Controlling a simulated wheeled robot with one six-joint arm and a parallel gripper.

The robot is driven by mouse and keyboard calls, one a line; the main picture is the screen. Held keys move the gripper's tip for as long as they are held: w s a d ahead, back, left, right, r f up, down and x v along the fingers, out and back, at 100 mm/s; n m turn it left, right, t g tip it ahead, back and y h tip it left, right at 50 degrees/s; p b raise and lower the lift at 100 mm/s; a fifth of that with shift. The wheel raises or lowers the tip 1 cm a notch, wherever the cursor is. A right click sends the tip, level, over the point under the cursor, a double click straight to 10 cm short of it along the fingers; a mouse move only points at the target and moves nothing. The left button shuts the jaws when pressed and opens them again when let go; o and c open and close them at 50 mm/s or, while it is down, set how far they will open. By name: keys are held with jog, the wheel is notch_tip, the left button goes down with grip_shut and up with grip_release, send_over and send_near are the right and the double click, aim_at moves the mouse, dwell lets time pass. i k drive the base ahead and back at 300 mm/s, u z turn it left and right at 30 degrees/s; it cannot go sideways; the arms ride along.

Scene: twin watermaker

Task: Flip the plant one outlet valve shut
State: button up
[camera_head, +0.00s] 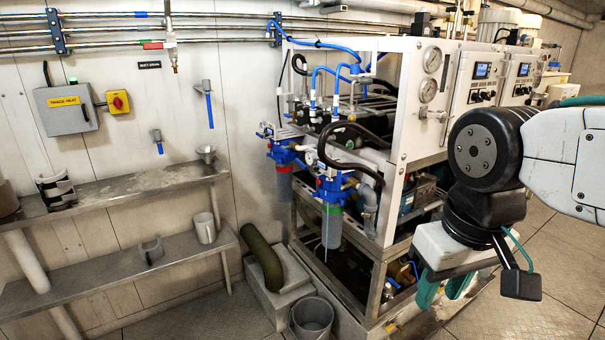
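The plant frame (405,130) stands right of centre, with pressure gauges, control panels and blue hoses. Blue-handled wall valves hang to its left, one higher (209,106) and one lower (158,143), both with handles pointing down. A small metal valve or fitting (433,114) sits under the gauges on the plant's white panel. No label shows which valve is the plant one outlet valve. My gripper (443,290) is at the lower right, in front of the plant, pointing down. Its green fingers are apart, with nothing seen between them, and it touches no valve.
Steel shelves (130,186) run along the left wall, with a funnel (206,153) and a cup (204,228). A grey bucket (312,318) and a thick green hose (262,258) stand by the plant's base. Bare floor (520,315) lies at the lower right.

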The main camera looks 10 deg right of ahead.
aim_at(305, 168)
jog(key=u, duration=0.95)
jog(key=i, duration=1.6)
jog(key=z, duration=1.05)
